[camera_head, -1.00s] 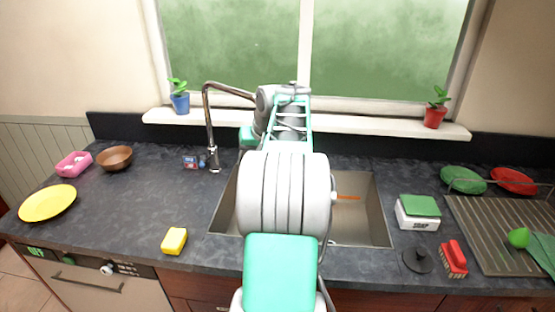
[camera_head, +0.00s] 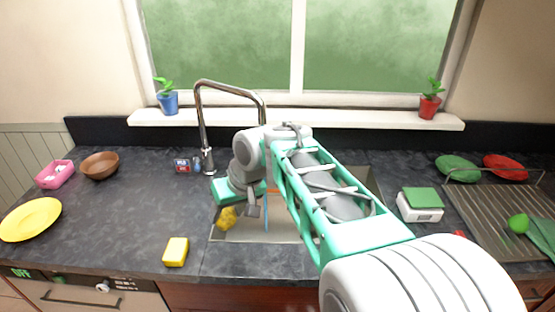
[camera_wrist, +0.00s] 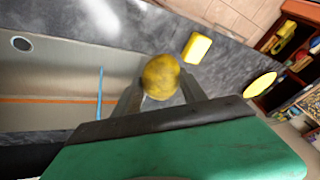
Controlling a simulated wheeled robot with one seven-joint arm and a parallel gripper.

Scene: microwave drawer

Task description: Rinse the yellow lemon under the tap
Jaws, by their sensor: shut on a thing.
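The yellow lemon (camera_head: 227,218) is between the fingers of my gripper (camera_head: 238,210), over the left edge of the sink. In the wrist view the lemon (camera_wrist: 160,77) sits between the two fingertips, and my gripper (camera_wrist: 160,92) is shut on it. The chrome tap (camera_head: 204,125) stands behind the sink, on the left. Its spout arches to the right and its end is hidden behind my arm. The sink (camera_head: 373,185) is partly covered by my arm. A blue line, perhaps a water stream, shows in the sink (camera_wrist: 99,92).
A yellow sponge (camera_head: 176,252) lies on the counter left of the sink. An orange stick-like thing (camera_wrist: 50,100) lies in the sink. The left counter is mostly clear.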

